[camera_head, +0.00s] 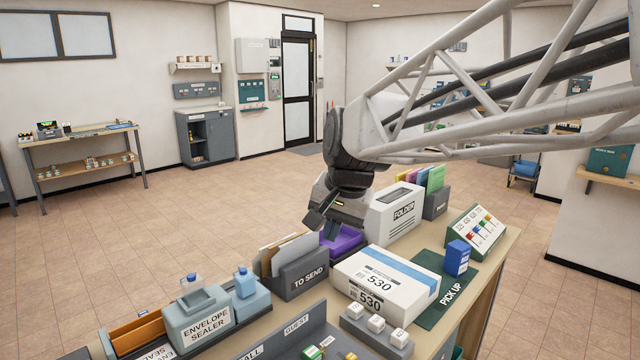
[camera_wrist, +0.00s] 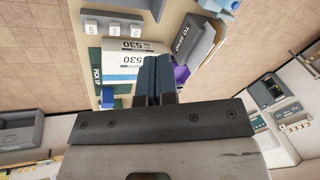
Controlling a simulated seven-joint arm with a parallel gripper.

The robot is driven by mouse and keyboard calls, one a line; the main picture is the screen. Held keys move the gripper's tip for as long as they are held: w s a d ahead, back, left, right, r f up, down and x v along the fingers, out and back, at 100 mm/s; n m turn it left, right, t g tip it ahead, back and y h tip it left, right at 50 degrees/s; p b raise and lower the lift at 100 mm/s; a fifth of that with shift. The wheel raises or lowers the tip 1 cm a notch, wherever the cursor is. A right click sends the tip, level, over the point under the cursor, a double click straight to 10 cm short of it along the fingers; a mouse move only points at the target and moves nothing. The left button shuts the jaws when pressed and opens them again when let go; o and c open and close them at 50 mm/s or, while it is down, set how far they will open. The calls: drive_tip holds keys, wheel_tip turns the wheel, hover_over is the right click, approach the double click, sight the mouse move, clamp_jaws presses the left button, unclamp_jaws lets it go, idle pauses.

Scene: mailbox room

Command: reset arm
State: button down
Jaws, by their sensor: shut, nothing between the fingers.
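My gripper (camera_head: 331,229) hangs over the counter in the head view, above or in front of a purple tray (camera_head: 342,243). Its fingertips partly hide the tray, and I cannot tell the exact height. In the wrist view my gripper's dark fingers (camera_wrist: 158,80) are together, with nothing between them. My arm reaches in from the right. A white box marked 530 (camera_head: 385,287) lies on the counter close to the gripper; it also shows in the wrist view (camera_wrist: 122,62).
A TO SEND holder (camera_head: 304,277) with envelopes, an envelope sealer (camera_head: 203,318), a folder machine (camera_head: 396,214), a blue box (camera_head: 457,258) on the green PICK UP mat (camera_head: 432,314) and a button panel (camera_head: 475,231) crowd the counter. Open floor (camera_head: 200,220) lies beyond.

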drive_tip(key=s+d+f+n+t+h, duration=0.1)
drive_tip(key=s+d+n+t, duration=0.1)
drive_tip(key=s+d, duration=0.8)
drive_tip(key=s+d+f+n+t+h, duration=0.1)
drive_tip(key=s+d, duration=0.5)
drive_tip(key=s, duration=0.7)
wheel_tip(320, 180, down, 10)
drive_tip(key=w+g, duration=0.1)
drive_tip(key=g, duration=0.1)
drive_tip(key=shift+w+r+g+h, duration=0.15)
drive_tip(key=shift+g+h, duration=0.15)
drive_tip(key=shift+g, duration=0.1)
idle(2.5)
